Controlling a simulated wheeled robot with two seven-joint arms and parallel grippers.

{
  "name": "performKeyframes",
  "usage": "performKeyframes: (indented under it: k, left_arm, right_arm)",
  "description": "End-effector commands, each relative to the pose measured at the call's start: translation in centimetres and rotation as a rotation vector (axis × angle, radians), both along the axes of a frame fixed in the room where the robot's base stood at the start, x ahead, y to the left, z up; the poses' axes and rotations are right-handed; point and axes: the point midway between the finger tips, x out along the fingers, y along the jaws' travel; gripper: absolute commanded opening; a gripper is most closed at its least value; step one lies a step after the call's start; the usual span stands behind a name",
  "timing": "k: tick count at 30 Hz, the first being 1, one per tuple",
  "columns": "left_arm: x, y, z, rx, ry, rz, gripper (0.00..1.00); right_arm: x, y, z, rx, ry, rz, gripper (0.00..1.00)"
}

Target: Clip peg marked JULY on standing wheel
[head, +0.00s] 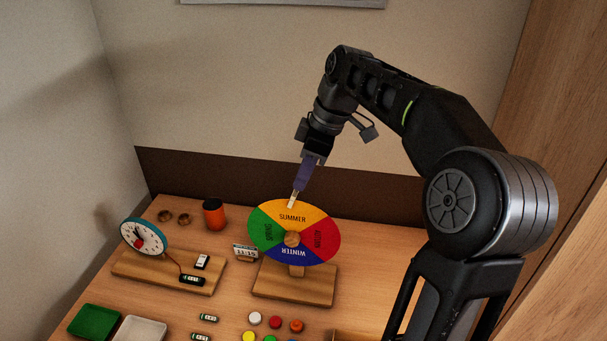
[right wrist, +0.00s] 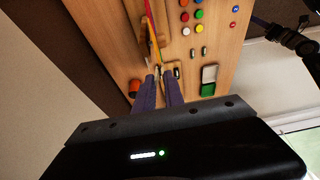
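The standing wheel (head: 270,238) has coloured season sectors and stands upright on a wooden base (head: 275,288). SUMMER, on yellow-orange, is at the top; WINTER, on blue, is at the bottom. My right gripper (head: 295,192) points down at the wheel's upper rim, left of the top. A pale peg (head: 291,204) is at its fingertips and overlaps the SUMMER sector's edge; its lettering is unreadable. In the right wrist view, the purple fingers (right wrist: 158,80) are close together around the peg, with the wheel (right wrist: 154,42) nearly edge-on beyond.
A clock model (head: 143,237) stands on a board at left, with a wired black piece (head: 192,280). A small holder with white pieces (head: 245,252) is left of the wheel. An orange cup (head: 214,215), green tray (head: 94,322), white tray (head: 140,330) and several coloured discs surround it.

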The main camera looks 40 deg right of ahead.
Motion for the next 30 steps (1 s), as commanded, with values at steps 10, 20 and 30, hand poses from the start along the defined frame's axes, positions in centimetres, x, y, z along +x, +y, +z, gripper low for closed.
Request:
performKeyframes:
  k: [10,20,30]
  left_arm:
    - [0.0,0.0,0.0,0.0,0.0,0.0,0.54]
    - [0.4,-0.1,0.3,-0.006,-0.01,-0.002,0.54]
    - [0.0,0.0,3.1,0.0,0.001,0.0,0.54]
  right_arm:
    - [0.0,0.0,0.0,0.0,0.0,0.0,0.33]
    - [0.0,-0.1,0.3,-0.001,-0.002,-0.001,0.33]
    - [-1.2,-1.0,5.5,0.0,0.0,-0.001,0.33]
